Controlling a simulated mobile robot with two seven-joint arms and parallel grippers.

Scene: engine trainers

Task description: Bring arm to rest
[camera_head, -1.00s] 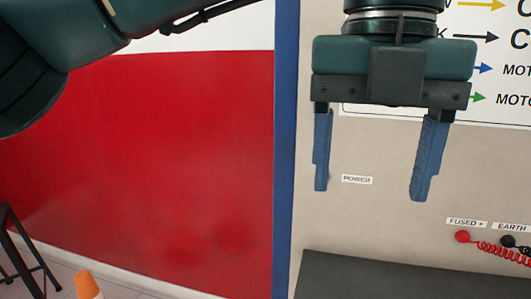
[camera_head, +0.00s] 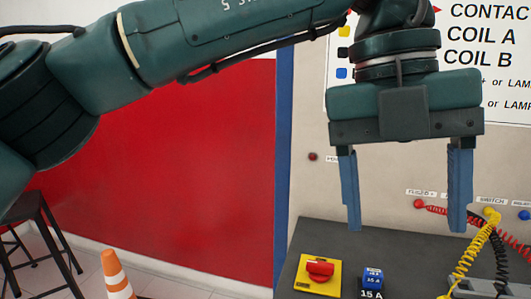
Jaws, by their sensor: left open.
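My left arm comes in from the left across the upper part of the head view. My left gripper (camera_head: 407,228) hangs from it at the upper right with its two blue fingers pointing down. The fingers are wide apart with nothing between them. They show in front of the beige panel (camera_head: 312,195), above the dark bench top (camera_head: 300,245). My right gripper is not in view.
On the bench are a red switch on a yellow plate (camera_head: 334,283) and a blue 15 A block (camera_head: 373,280). Coiled leads, one yellow (camera_head: 468,263), hang at the right. An orange-white cone (camera_head: 114,270) and dark stool (camera_head: 38,215) stand lower left.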

